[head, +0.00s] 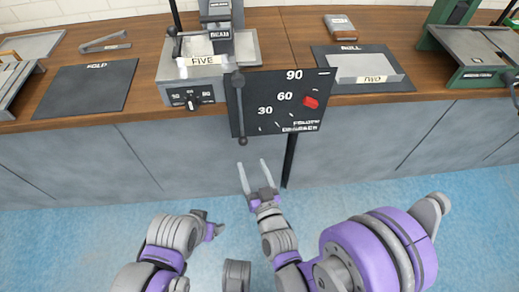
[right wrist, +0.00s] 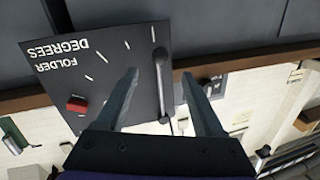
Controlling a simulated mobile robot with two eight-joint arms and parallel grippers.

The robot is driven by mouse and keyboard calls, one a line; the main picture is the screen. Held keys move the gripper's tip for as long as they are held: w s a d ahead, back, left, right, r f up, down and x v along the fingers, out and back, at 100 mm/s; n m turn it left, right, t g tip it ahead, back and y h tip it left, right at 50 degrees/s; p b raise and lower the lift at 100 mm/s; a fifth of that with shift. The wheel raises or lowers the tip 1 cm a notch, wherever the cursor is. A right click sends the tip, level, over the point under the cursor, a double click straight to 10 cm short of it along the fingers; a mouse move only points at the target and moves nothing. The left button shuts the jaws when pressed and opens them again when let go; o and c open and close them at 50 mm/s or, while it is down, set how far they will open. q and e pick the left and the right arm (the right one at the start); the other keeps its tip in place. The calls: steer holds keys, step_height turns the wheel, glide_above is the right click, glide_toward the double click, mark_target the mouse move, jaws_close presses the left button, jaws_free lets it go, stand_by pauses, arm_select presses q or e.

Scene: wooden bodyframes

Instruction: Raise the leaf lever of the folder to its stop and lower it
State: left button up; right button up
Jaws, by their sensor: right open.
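The folder's black degree panel (head: 274,116) hangs at the front edge of the bench, with marks for 30, 60 and 90 and a red pointer (head: 310,102). The dark leaf lever (head: 240,108) is at the panel's left side and hangs straight down, its round knob at the bottom. My right gripper (head: 254,164) is open and empty, just below the knob in the head view. In the right wrist view the lever (right wrist: 164,85) shows between the two spread fingers (right wrist: 160,75); no contact shows. My left gripper (head: 212,228) is low, folded near my body, its fingers unclear.
The wooden bench (head: 140,62) carries a grey machine (head: 212,60) behind the panel, a dark mat (head: 88,90) marked FOLD, and a tray (head: 368,70) labelled TWO. A green machine (head: 480,50) stands at right. The blue floor (head: 330,200) before the cabinets is clear.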

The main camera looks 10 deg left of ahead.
mark_target(243, 142)
steer(key=p+x, duration=0.1)
steer(key=x, duration=0.9)
steer(key=shift+w+a, duration=0.2)
steer(key=shift+w, duration=0.05)
steer(key=shift+c, duration=0.2)
jaws_close()
stand_by(1.0)
